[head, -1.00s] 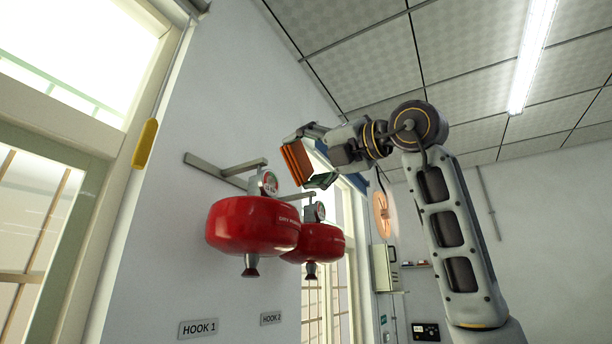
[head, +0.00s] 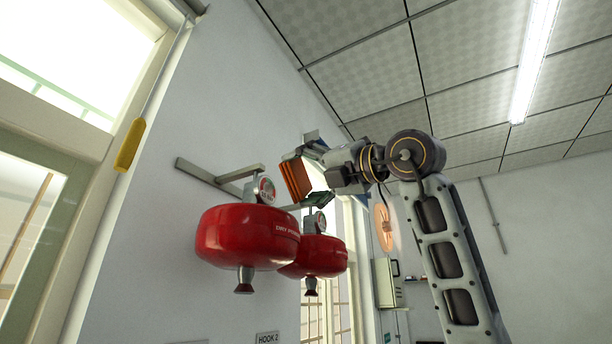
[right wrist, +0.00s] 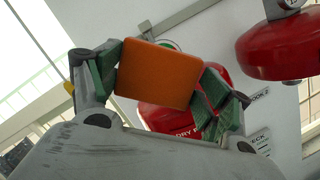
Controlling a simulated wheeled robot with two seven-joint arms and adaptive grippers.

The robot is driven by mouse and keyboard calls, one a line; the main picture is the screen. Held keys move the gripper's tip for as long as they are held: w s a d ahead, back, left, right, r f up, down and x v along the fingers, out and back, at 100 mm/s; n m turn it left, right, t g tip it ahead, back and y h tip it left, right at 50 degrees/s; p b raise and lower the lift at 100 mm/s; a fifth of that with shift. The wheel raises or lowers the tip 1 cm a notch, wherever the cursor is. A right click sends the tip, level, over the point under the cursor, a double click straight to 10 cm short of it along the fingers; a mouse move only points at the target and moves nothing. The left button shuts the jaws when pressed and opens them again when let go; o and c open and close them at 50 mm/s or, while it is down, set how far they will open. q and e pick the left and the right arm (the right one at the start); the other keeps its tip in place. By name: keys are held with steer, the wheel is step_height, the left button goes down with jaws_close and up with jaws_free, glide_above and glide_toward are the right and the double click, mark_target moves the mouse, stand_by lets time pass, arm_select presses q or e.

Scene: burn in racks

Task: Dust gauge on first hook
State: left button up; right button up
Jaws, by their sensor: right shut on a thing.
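My right gripper (head: 307,175) is shut on an orange block (head: 295,178), likely a sponge or duster. In the right wrist view, the block (right wrist: 158,73) sits between the green finger pads. In the head view, the first red extinguisher (head: 245,240) hangs from the nearer hook bracket (head: 215,176), with its round gauge (head: 265,189) on top. The block appears just right of this gauge; contact cannot be told. In the right wrist view, the block hides most of a gauge on a red extinguisher (right wrist: 170,118). My left gripper is not in view.
A second red extinguisher (head: 317,256) with its own gauge (head: 316,222) hangs behind, above the HOOK 2 label (head: 267,338). A yellow handle (head: 130,145) hangs by the left window. An orange disc (head: 383,227) and a cabinet (head: 388,284) are further back.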

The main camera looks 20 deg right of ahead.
mark_target(289, 180)
steer(key=shift+w+a+r, duration=0.1)
steer(key=shift+w+a, duration=0.25)
steer(key=shift+a, duration=0.2)
steer(key=shift+f+p+x, duration=0.1)
steer(key=shift+p+x, duration=0.2)
steer(key=shift+x, duration=0.3)
steer(key=shift+f+p+x, duration=0.15)
steer(key=shift+p+x, duration=0.1)
steer(key=shift+x, duration=0.4)
steer(key=shift+w+a, duration=0.45)
steer(key=shift+a, duration=0.15)
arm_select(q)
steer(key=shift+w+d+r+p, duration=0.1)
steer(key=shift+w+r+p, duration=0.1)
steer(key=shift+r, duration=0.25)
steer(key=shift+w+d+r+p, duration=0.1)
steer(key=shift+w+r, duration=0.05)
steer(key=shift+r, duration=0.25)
arm_select(e)
steer(key=shift+w+a, duration=0.1)
steer(key=shift+w+f, duration=0.1)
steer(key=shift+f, duration=0.05)
steer(key=shift+w, duration=0.2)
steer(key=shift+w+d, duration=0.6)
steer(key=shift+d, duration=0.15)
steer(key=shift+w+d, duration=0.55)
steer(key=shift+d, duration=0.2)
steer(key=shift+a, duration=0.1)
